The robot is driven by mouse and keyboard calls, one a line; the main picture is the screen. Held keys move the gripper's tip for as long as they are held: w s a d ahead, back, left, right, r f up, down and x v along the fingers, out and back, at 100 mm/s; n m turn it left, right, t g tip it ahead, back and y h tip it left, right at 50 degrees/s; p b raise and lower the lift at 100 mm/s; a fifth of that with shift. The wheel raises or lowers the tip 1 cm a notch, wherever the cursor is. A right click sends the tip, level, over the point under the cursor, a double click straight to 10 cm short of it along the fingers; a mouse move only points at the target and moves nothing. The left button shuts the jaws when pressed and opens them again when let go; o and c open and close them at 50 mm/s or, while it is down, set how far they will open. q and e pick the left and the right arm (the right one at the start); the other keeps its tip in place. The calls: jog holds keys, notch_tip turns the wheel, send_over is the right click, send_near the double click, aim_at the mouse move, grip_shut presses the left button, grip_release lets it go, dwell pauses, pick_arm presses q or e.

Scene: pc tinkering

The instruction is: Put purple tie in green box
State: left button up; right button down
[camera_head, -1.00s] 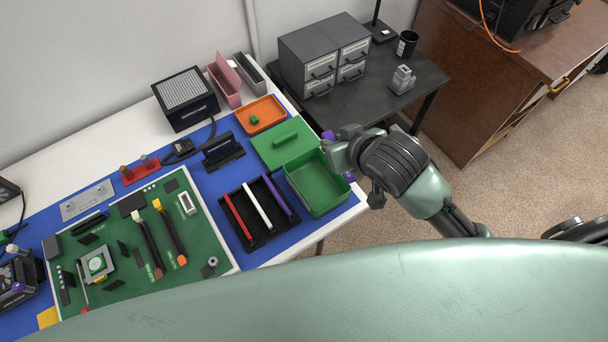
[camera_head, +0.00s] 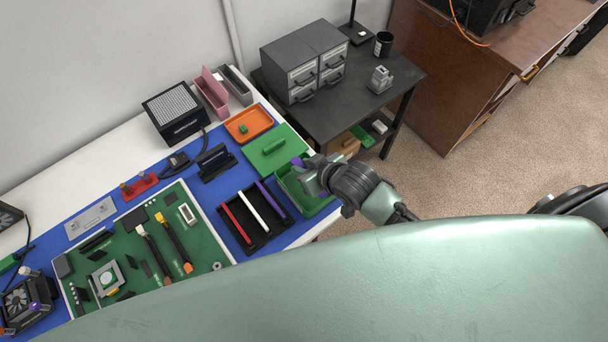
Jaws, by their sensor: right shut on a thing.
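The open green box (camera_head: 291,191) stands at the right end of the blue mat. My right gripper (camera_head: 305,172) is over the box's far right part and hides some of it. It is shut on the purple tie (camera_head: 298,162), of which only a small purple piece shows by the fingers. I cannot tell whether the tie touches the box. My left gripper is not in view.
A green lid (camera_head: 268,158) lies flat behind the box. A black tray (camera_head: 262,237) with red, white and purple sticks is left of it. A circuit board (camera_head: 125,235) lies further left. An orange tray (camera_head: 264,113) is behind the lid.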

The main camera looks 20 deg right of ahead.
jog(key=shift+f, duration=2.6)
jog(key=shift+f, duration=0.15)
jog(key=c, duration=1.2)
grip_release()
jog(key=shift+c, duration=0.2)
jog(key=shift+r, duration=0.25)
jog(key=v, duration=1.2)
jog(key=shift+f, duration=0.1)
